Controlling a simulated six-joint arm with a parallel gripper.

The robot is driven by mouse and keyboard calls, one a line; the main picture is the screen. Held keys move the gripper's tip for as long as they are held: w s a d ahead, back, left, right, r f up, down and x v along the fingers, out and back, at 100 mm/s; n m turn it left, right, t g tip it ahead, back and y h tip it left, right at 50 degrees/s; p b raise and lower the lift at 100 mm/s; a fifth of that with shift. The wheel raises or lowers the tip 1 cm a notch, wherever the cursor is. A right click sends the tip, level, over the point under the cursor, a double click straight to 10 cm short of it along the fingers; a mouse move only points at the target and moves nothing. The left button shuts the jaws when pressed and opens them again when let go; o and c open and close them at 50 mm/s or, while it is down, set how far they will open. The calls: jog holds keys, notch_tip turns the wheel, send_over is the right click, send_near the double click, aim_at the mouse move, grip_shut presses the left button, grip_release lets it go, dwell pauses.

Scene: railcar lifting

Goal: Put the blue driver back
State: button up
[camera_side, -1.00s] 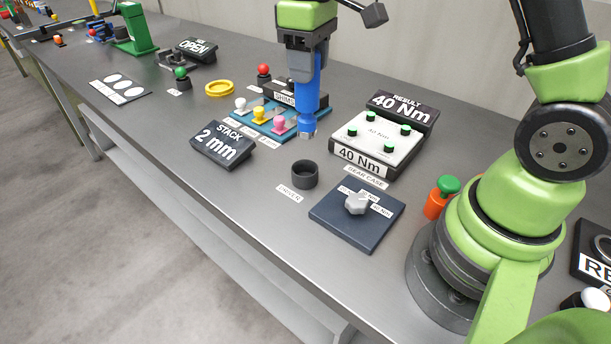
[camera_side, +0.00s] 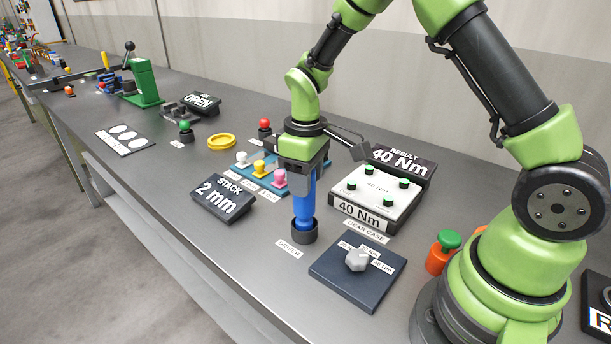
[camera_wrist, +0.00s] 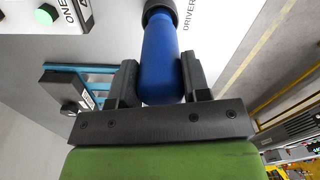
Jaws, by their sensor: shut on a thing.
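The blue driver (camera_side: 304,207) is upright with its lower end inside the round black holder (camera_side: 304,234) by the DRIVER label (camera_side: 289,249). My gripper (camera_side: 303,170) is shut on the upper part of the driver, above the holder. In the wrist view the driver (camera_wrist: 161,60) lies between the two dark fingers of my gripper (camera_wrist: 158,85), and its far end meets the dark ring of the holder (camera_wrist: 160,10). Whether it rests on the holder's bottom is hidden.
The gear case (camera_side: 376,196) with green knobs stands right of the holder. A dark plate (camera_side: 340,278) with a grey knob (camera_side: 358,259) lies in front of it. The STACK 2 mm sign (camera_side: 223,197) and the pegs on a blue tray (camera_side: 268,180) are to the left.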

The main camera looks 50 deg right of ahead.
jog(key=shift+f, duration=0.15)
jog(key=o, duration=0.9)
jog(key=shift+o, duration=0.2)
